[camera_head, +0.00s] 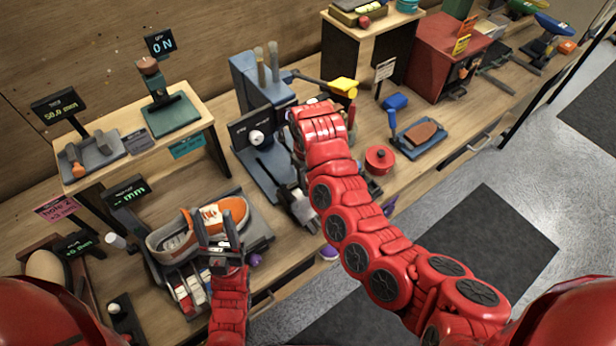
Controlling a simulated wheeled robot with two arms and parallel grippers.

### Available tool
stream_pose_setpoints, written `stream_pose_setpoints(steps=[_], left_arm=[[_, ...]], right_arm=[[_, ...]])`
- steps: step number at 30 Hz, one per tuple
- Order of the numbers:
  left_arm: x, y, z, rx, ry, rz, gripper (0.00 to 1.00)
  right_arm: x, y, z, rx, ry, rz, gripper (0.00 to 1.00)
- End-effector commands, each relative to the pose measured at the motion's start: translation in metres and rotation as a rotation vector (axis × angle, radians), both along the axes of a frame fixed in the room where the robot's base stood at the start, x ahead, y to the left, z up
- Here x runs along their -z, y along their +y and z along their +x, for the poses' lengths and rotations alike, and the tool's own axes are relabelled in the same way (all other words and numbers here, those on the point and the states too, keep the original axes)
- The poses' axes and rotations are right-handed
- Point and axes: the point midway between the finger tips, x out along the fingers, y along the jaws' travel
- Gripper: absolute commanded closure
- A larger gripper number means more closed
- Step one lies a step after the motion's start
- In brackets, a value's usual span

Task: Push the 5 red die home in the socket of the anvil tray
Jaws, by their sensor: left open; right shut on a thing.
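My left gripper (214,222) is open in front of the grey and orange sneaker (172,241), with its fingers overlapping the shoe in the picture. Several red and white blocks (188,291) sit below the sneaker; I cannot read any number on them. My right arm reaches up and bends down beside the blue-grey press (262,80). My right gripper (302,211) is shut low by the press's front; what it holds is too small and covered to make out. I cannot tell the 5 red die, the anvil tray or its socket apart here.
A round red tin (379,159) and a blue tray with a brown pad (421,134) lie right of my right arm. A wooden shelf (195,103) with gauges stands at the back left. A red cabinet (436,58) stands at the back right. The bench's front edge is close.

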Motion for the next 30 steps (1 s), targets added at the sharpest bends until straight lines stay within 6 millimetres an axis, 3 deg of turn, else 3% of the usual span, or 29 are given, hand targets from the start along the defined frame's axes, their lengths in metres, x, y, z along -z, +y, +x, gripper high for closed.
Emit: stream_pose_setpoints(steps=[12, 13, 18, 30], left_arm=[[0.0045, 0.0000, 0.0000, 0.000, 0.000, 0.000, 0.50], [0.0043, 0.0000, 0.0000, 0.000, 0.000, 0.000, 0.50], [0.0040, 0.0000, 0.0000, 0.000, 0.000, 0.000, 0.50], [0.0070, 0.0000, 0.0000, 0.000, 0.000, 0.000, 0.50]], right_arm=[[0.0110, 0.0000, -0.0003, 0.000, 0.001, -0.001, 1.00], [0.0110, -0.0001, -0.0002, 0.000, 0.001, -0.001, 0.60], [0.0105, -0.0001, -0.0002, 0.000, 0.001, -0.001, 0.29], [0.0063, 0.0000, 0.0009, 0.001, -0.002, 0.000, 0.27]])
